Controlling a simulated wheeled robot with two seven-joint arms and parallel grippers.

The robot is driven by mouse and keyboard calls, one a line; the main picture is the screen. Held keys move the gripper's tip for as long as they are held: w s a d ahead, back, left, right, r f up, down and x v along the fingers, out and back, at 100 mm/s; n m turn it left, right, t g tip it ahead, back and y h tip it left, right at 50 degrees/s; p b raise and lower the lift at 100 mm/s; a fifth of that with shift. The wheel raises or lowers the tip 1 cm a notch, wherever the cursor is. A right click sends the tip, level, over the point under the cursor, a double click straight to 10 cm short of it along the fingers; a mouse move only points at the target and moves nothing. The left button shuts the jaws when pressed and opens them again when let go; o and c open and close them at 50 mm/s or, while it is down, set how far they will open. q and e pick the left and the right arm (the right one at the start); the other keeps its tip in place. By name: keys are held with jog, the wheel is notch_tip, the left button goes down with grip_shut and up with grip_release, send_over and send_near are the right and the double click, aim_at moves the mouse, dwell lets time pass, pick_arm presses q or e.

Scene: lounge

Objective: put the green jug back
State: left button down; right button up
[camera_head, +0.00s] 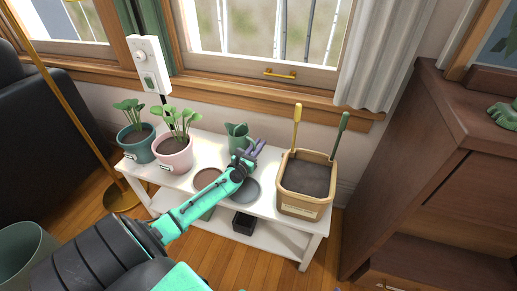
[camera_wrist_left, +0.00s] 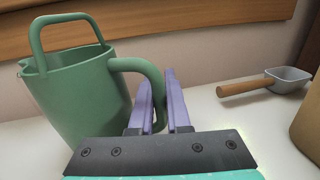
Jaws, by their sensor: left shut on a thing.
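The green jug (camera_head: 238,138) stands near the back of the white bench (camera_head: 215,150), against the wall side. In the left wrist view the jug (camera_wrist_left: 85,90) shows a top loop, a spout at the left and a side handle facing my gripper. My left gripper (camera_head: 254,149) reaches across the bench, and its purple fingers (camera_wrist_left: 160,95) are shut on the side handle. The jug looks close to upright. Its base is partly hidden, so I cannot tell whether it touches the bench. My right gripper is not in view.
Two potted plants, teal (camera_head: 137,151) and pink (camera_head: 174,158), stand left on the bench. A soil-filled planter (camera_head: 304,207) with two upright tools stands right. A scoop (camera_wrist_left: 287,80) lies right of the jug. A wooden cabinet (camera_head: 430,150) bounds the right side.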

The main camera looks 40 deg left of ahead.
pick_arm(q)
jog(key=c, duration=1.3)
grip_release()
jog(key=shift+f, duration=0.1)
jog(key=o, duration=0.4)
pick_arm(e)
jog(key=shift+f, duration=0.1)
pick_arm(q)
jog(key=shift+r, duration=0.25)
jog(key=s, duration=0.4)
jog(key=s+d, duration=0.1)
jog(key=s, duration=0.3)
jog(key=s+d+p, duration=0.1)
jog(key=s, duration=0.3)
jog(key=shift+f, duration=0.1)
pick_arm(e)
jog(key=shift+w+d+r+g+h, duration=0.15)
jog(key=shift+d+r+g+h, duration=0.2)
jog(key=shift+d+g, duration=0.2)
